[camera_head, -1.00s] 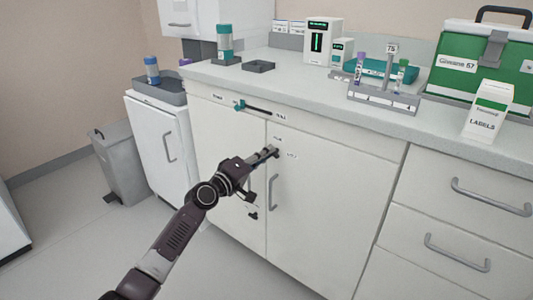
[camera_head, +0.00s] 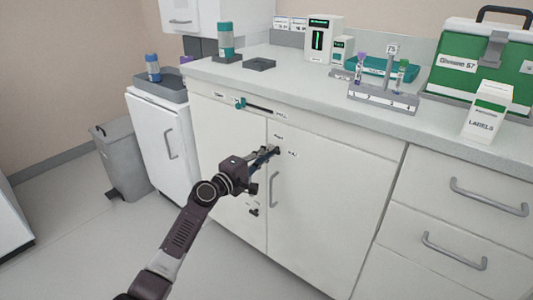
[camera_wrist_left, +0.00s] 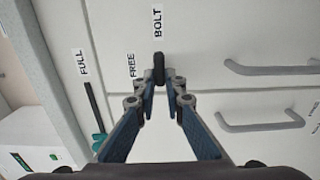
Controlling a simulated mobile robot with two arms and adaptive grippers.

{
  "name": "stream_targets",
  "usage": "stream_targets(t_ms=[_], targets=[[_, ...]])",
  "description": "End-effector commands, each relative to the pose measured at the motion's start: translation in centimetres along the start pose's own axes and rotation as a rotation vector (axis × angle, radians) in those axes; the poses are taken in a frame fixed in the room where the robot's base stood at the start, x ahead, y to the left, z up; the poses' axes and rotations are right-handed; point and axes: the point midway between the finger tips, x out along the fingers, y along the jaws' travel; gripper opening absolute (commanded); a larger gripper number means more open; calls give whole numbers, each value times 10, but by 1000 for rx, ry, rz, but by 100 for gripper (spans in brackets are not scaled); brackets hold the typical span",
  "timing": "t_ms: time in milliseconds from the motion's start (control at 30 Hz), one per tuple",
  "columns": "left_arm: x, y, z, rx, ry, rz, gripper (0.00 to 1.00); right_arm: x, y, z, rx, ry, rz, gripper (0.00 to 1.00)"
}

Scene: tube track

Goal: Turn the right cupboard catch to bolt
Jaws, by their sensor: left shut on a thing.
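The right cupboard catch is a small dark bar (camera_wrist_left: 158,68) on the pale cupboard front. In the left wrist view it stands lengthwise in line with the BOLT label (camera_wrist_left: 158,22), and the FREE label (camera_wrist_left: 132,65) is to its side. My left gripper (camera_head: 272,151) is at the top inner corner of the right cupboard door (camera_head: 330,195). In the left wrist view its fingertips (camera_wrist_left: 158,82) are shut on the catch from both sides. In the head view the fingers mostly hide the catch. My right gripper is in neither view.
A teal slider (camera_head: 240,103) sits on a dark track above the doors. The right door's grey handle (camera_head: 273,190) is just below my left gripper. A dark knob (camera_head: 254,212) shows lower down. The counter (camera_head: 310,85) above holds racks and boxes.

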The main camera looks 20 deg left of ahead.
Motion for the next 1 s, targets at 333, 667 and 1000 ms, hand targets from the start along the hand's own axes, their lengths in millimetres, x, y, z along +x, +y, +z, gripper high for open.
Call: stream_targets(t_ms=[333, 667, 1000], targets=[[0, -1, -1, -3, 1, -1, 19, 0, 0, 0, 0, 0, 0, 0], [0, 0, 0, -1, 1, 0, 28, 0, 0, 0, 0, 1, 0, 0], [-32, -2, -1, 1, 1, -2, 28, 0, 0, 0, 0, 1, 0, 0]])
